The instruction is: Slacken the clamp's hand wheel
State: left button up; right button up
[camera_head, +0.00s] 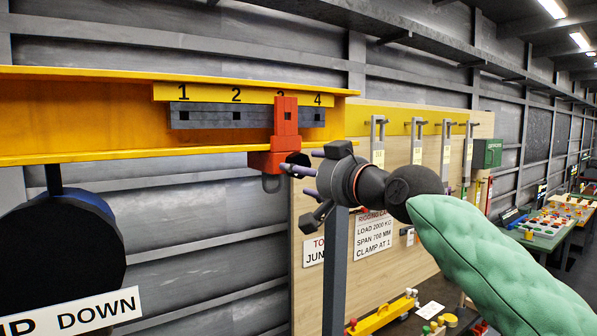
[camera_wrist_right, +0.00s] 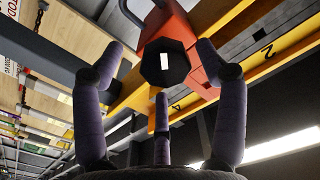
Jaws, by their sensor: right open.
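The red clamp (camera_head: 286,125) hangs on the yellow beam (camera_head: 80,110), over the mark 3, with a grey shackle under it. Its dark hand wheel (camera_head: 297,159) faces right, partly hidden by my gripper. In the right wrist view the wheel (camera_wrist_right: 165,62) is a black octagon with a white mark, in front of the red clamp body (camera_wrist_right: 190,50). My right gripper (camera_head: 299,171) is open at the wheel. Its purple fingers (camera_wrist_right: 160,75) stand around the wheel's outline, two at the sides and one below; I cannot tell whether they touch it. My left gripper is not in view.
A numbered grey strip (camera_head: 210,115) runs along the beam. A black drum (camera_head: 60,260) with an UP DOWN sign (camera_head: 75,313) is at the left. A wooden board with hooks and signs (camera_head: 375,237) stands behind my arm. A dark post (camera_head: 336,270) rises below my gripper.

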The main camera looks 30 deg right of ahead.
jog(key=s, duration=0.8)
jog(key=shift+s+d, duration=0.3)
jog(key=shift+f, duration=0.15)
